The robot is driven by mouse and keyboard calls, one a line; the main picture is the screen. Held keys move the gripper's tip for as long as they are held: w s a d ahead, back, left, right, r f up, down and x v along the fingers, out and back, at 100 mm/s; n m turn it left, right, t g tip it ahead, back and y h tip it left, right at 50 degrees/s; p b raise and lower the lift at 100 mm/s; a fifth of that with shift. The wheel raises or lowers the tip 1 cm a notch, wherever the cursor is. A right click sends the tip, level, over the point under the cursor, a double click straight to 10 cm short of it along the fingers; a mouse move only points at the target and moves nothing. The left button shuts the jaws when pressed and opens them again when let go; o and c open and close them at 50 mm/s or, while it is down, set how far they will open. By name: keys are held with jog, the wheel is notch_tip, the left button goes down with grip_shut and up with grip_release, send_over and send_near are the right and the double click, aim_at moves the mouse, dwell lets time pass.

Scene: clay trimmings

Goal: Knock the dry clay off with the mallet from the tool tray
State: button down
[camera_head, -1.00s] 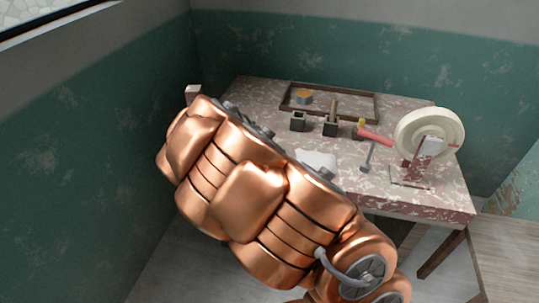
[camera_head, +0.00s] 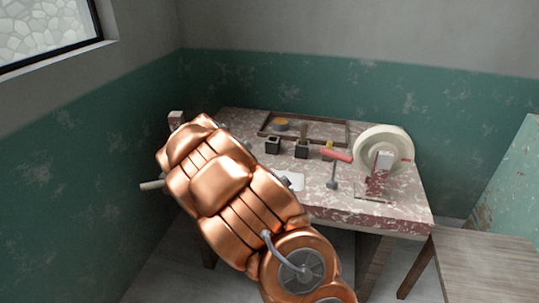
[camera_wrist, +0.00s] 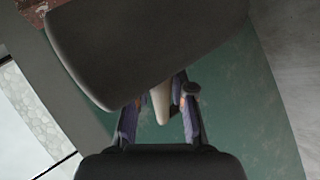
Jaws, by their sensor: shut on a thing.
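In the wrist view my gripper (camera_wrist: 160,119) has its two fingers on either side of a pale handle (camera_wrist: 160,103). A large dark grey block (camera_wrist: 150,45), which looks like the mallet's head, fills the top close to the camera. In the head view a pale stick (camera_head: 152,185), likely the same handle, pokes out left of my copper arm; my gripper is hidden there. The tool tray (camera_head: 349,134) is a framed tray at the table's back, with a round orange-topped thing (camera_head: 281,124) in it. I cannot make out the dry clay for certain.
The flecked table (camera_head: 400,205) holds dark cups (camera_head: 272,146), a red-topped stemmed tool (camera_head: 337,155), a white sheet (camera_head: 293,180) and a cream wheel (camera_head: 372,142) on a stand. Green walls close in behind and left. A wooden bench (camera_head: 485,265) stands at right.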

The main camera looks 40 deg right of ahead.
jog(key=s+d+m+h, duration=0.1)
jog(key=s+d, duration=0.3)
jog(key=d, duration=1.1)
jog(key=s+d, duration=0.3)
jog(key=d, duration=1.1)
jog(key=shift+s+d+f+b, duration=0.1)
jog(key=shift+f+b, duration=1.15)
jog(key=shift+f, duration=0.1)
jog(key=shift+s+d+f+b, duration=0.1)
jog(key=shift+f+b, duration=1.15)
jog(key=shift+f, duration=0.05)
notch_tip(320, 180, down, 4)
jog(key=b, duration=0.2)
jog(key=shift+r+b, duration=0.2)
jog(key=shift+b, duration=0.2)
notch_tip(320, 180, up, 7)
jog(key=p, duration=0.5)
jog(key=shift+f+p, duration=0.15)
jog(key=shift+p, duration=0.25)
